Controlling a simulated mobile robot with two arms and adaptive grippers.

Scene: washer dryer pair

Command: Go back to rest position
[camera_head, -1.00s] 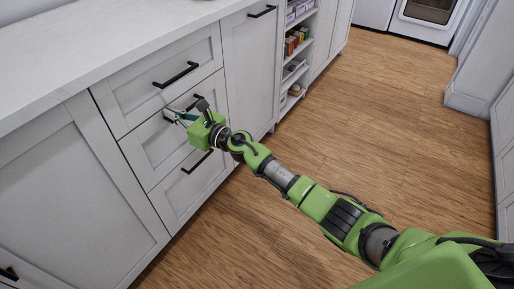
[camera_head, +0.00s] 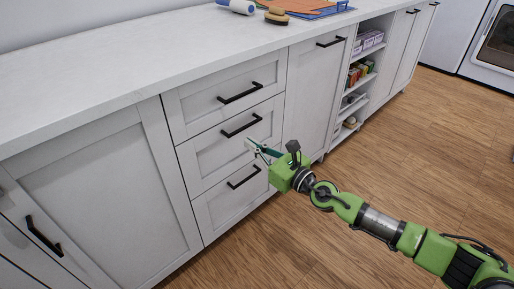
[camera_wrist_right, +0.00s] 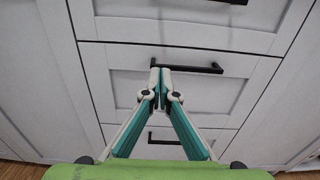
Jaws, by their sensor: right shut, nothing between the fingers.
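My right gripper (camera_head: 252,148) is shut and empty in front of the white drawer stack, close to the middle drawer (camera_head: 211,156). In the right wrist view its fingertips (camera_wrist_right: 160,72) meet in front of the middle drawer's black handle (camera_wrist_right: 205,68); I cannot tell whether they touch it. The top drawer (camera_head: 195,105) and bottom drawer (camera_head: 217,205) also have black handles. All three drawers look closed. My left gripper is not in view.
A pale countertop (camera_head: 150,65) runs above the cabinets, with a white-blue bottle (camera_head: 242,6) and a brown brush-like item (camera_head: 277,16) on it. Open shelves (camera_head: 357,85) hold small boxes. The wooden floor (camera_head: 430,150) to the right is clear.

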